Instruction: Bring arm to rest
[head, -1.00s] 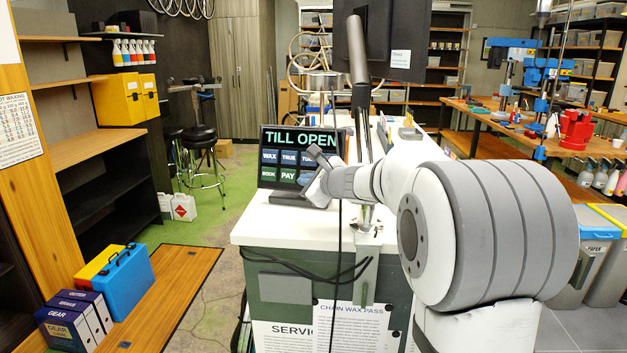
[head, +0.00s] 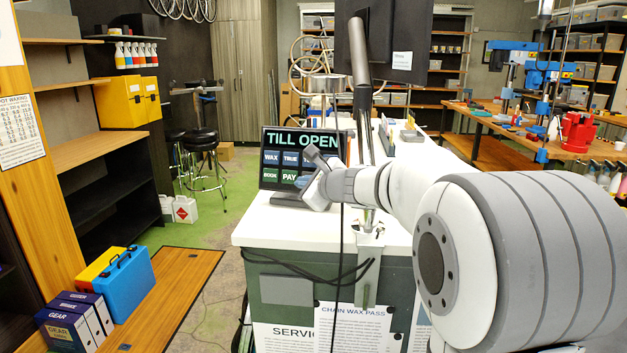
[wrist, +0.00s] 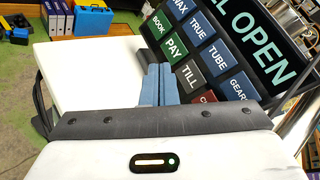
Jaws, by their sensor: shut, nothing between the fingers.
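My gripper (wrist: 158,84) shows in the wrist view with its two blue-grey fingers shut together and nothing between them. In the head view my gripper (head: 303,182) is small, in front of the till screen's lower right part, above the white counter (head: 262,232). The till screen (head: 284,150) reads "TILL OPEN" with a grid of buttons below. In the wrist view the till screen (wrist: 225,50) stands tilted just beyond and right of the fingers. I cannot tell whether the fingertips touch it. My arm reaches in from the right of the head view.
A dark monitor on a pole (head: 361,85) rises from the counter close to my arm. Black cables (head: 300,268) hang over the counter's front. The counter top left of the fingers (wrist: 95,75) is bare. A blue case (head: 124,285) stands on the wooden platform at left.

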